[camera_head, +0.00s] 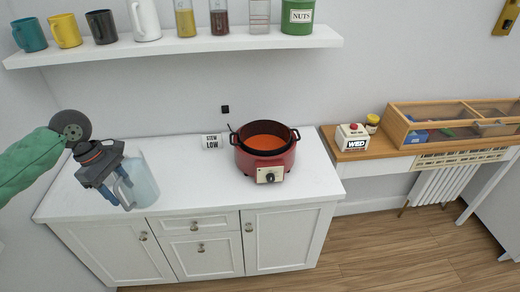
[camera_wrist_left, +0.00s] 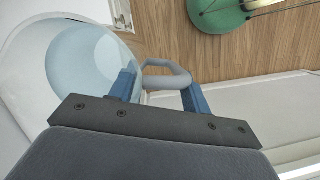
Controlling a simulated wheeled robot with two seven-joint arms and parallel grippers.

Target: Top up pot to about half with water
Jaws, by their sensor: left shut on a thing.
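The pot (camera_head: 266,161) is a red cooker with a dark rim, two side handles and a front knob. It stands on the white counter and holds orange-red liquid; the exact level is hard to judge. A pale translucent pitcher (camera_head: 144,184) is at the left of the counter, well apart from the pot. My left gripper (camera_head: 118,186) is shut on the pitcher's handle. In the left wrist view the grey handle loop is between the blue fingers (camera_wrist_left: 163,88), and pale blue water seems to show inside the pitcher (camera_wrist_left: 84,65). My right gripper is not in view.
A small sign reading "STEW LOW" (camera_head: 212,141) stands left of the pot. A shelf (camera_head: 180,46) above holds mugs, a white jug, jars and a green nuts tin. The counter (camera_head: 195,180) between pitcher and pot is clear. A wooden side table (camera_head: 370,153) is at right.

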